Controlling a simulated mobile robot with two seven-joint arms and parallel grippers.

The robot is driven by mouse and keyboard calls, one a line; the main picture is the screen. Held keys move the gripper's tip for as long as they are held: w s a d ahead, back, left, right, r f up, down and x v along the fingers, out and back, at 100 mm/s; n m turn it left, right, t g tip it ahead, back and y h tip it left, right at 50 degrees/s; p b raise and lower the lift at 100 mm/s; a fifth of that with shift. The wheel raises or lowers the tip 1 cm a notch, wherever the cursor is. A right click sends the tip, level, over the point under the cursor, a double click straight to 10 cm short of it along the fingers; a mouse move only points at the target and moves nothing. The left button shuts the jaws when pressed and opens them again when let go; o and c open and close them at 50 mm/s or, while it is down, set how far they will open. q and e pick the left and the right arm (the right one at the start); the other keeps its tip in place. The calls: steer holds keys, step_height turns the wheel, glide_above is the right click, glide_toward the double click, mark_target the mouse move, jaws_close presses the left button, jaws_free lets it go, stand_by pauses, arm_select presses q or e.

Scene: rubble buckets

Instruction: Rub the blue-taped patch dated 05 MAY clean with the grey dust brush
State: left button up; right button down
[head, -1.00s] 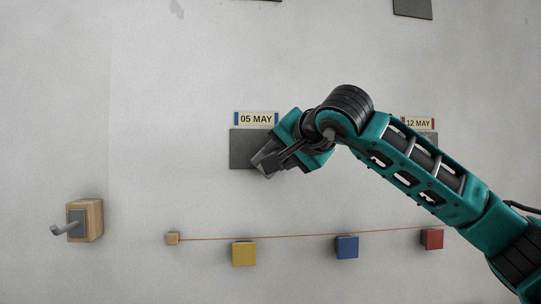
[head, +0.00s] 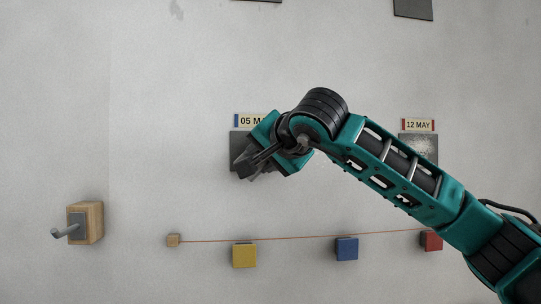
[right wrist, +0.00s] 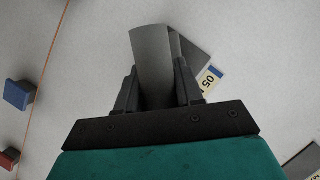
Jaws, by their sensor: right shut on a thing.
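The dark grey patch (head: 236,141) is on the wall under the 05 MAY label (head: 249,121), which has blue tape at its end. Most of the patch is hidden behind my right gripper. I cannot tell whether the brush touches the patch. My left gripper is not in view.
A speckled whitish patch (head: 418,148) is under the 12 MAY label (head: 418,125) at right. A wooden block with a hook (head: 92,222) is at lower left. Yellow (head: 244,256), blue (head: 347,248) and red (head: 431,241) blocks sit along a thin string below.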

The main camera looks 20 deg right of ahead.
steer(key=w+a, duration=0.1)
steer(key=a, duration=0.5)
steer(key=shift+w+p, duration=0.35)
steer(key=shift+p, duration=0.05)
steer(key=s+a+b, duration=0.2)
steer(key=s+b, duration=0.1)
steer(key=s, duration=0.5)
steer(key=shift+s+a+b, duration=0.25)
steer(key=shift+s+b, duration=0.1)
steer(key=shift+b, duration=0.05)
stand_by(0.6)
